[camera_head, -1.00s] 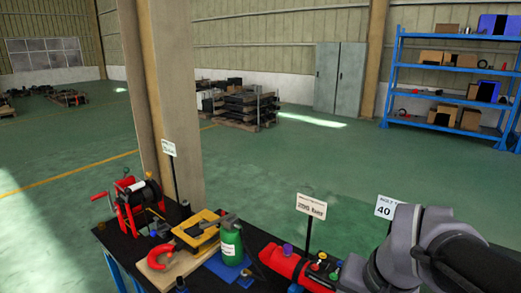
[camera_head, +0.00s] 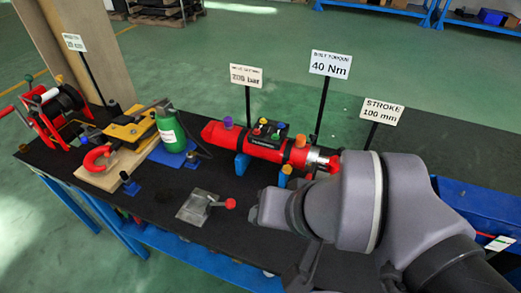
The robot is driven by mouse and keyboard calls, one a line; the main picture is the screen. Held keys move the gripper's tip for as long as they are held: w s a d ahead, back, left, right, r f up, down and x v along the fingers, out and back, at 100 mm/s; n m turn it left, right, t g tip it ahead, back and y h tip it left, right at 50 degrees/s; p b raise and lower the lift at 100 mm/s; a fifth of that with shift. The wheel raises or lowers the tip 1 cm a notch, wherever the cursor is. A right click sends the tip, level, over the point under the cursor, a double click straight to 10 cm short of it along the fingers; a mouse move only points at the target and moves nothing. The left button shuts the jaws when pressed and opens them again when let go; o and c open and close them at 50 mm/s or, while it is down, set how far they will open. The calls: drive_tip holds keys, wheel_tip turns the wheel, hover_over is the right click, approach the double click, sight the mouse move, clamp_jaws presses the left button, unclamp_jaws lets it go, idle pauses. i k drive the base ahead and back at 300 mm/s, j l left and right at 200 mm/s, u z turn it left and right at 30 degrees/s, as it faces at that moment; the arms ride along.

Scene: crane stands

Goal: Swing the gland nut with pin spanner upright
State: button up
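A red hydraulic cylinder (camera_head: 255,143) lies across blue supports on the black bench top. At its right end is a bare metal section, apparently the gland nut (camera_head: 313,158), with a red knob (camera_head: 333,164) beside it. The knob may belong to the pin spanner, but the spanner's outline and its tilt are too small to make out. My arm (camera_head: 330,205) reaches in from the right, in front of and below that end. My gripper's fingers cannot be made out, so whether they are open or shut does not show.
A grey plate with a red-knobbed lever (camera_head: 207,205) lies in front of the cylinder. Signs on posts, including the STROKE sign (camera_head: 382,111), stand behind.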

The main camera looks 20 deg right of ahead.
sight(312, 158)
drive_tip(key=k+l+z, duration=0.1)
drive_tip(key=z, duration=0.4)
drive_tip(key=l+z, duration=0.25)
drive_tip(key=z, duration=0.2)
drive_tip(key=l+z, duration=0.2)
drive_tip(key=z, duration=0.3)
